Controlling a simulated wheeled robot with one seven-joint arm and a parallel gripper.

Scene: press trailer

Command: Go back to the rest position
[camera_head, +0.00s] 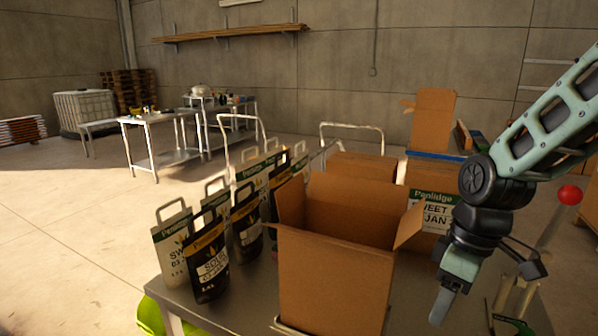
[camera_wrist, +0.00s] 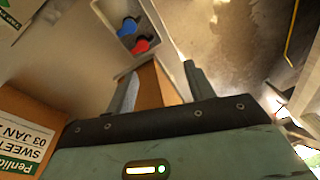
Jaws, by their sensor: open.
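My gripper (camera_head: 480,300) is at the right in the head view, to the right of the open cardboard box, with its fingers pointing down. In the wrist view my gripper (camera_wrist: 160,85) shows two fingers spread apart with nothing held between them. The brown edge of a box (camera_wrist: 160,72) appears beyond the gap between the fingers. My arm reaches in from the upper right in the head view.
An open cardboard box (camera_head: 330,280) stands on the metal table (camera_head: 240,305). Several handled bags (camera_head: 207,262) stand to its left. A labelled carton (camera_head: 432,208) stands behind. A red ball-topped lever (camera_head: 569,195) is at the right. A tray with blue and red items (camera_wrist: 135,35) shows in the wrist view.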

